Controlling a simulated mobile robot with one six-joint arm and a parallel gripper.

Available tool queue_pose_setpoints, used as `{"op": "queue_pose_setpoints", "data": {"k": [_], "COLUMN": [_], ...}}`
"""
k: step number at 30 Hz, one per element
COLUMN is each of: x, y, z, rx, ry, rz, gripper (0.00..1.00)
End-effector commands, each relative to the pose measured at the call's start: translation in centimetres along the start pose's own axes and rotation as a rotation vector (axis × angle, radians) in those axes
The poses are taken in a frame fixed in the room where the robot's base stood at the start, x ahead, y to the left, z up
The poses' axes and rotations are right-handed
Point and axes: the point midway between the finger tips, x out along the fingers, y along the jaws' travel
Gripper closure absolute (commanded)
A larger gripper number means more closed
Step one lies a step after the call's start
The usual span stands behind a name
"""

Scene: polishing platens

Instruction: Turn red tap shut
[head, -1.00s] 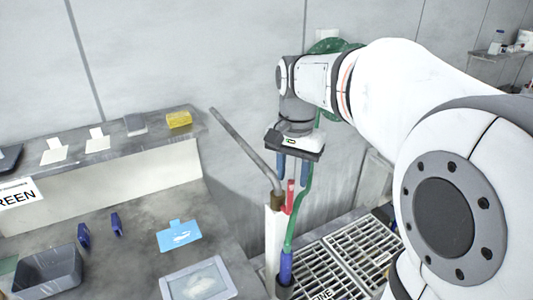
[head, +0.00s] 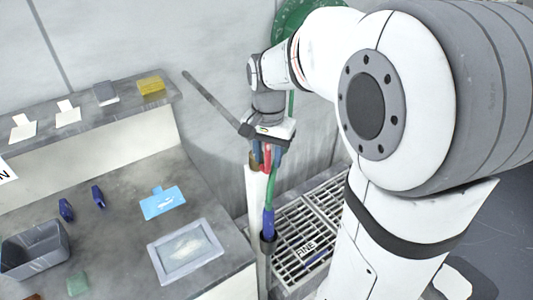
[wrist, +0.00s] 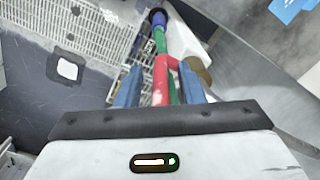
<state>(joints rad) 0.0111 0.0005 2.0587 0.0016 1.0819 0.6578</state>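The red tap handle (head: 267,155) stands at the top of the pale post, beside the green hose (head: 271,188). In the wrist view the red handle (wrist: 161,80) lies between my two blue fingers, with the green hose behind it. My gripper (head: 267,160) points down over the tap. In the wrist view my gripper (wrist: 160,72) is open, with a finger on each side of the handle and gaps showing beside it. The tap's body is partly hidden by the gripper.
A pipe (head: 212,99) slopes up to the left from the post, close to my gripper. A metal grating (head: 298,238) lies to the right. The counter on the left holds a blue card (head: 162,202), a framed pad (head: 186,251) and a grey bin (head: 35,250).

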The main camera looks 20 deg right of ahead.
Motion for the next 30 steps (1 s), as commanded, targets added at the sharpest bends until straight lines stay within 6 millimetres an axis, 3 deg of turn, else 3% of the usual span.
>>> {"op": "queue_pose_setpoints", "data": {"k": [12, 30], "x": [-0.04, 0.08], "y": [0.03, 0.42], "z": [-0.03, -0.24], "rx": [0.001, 0.015], "ry": [0.0, 0.026], "rz": [0.0, 0.015], "gripper": [1.0, 1.0]}}
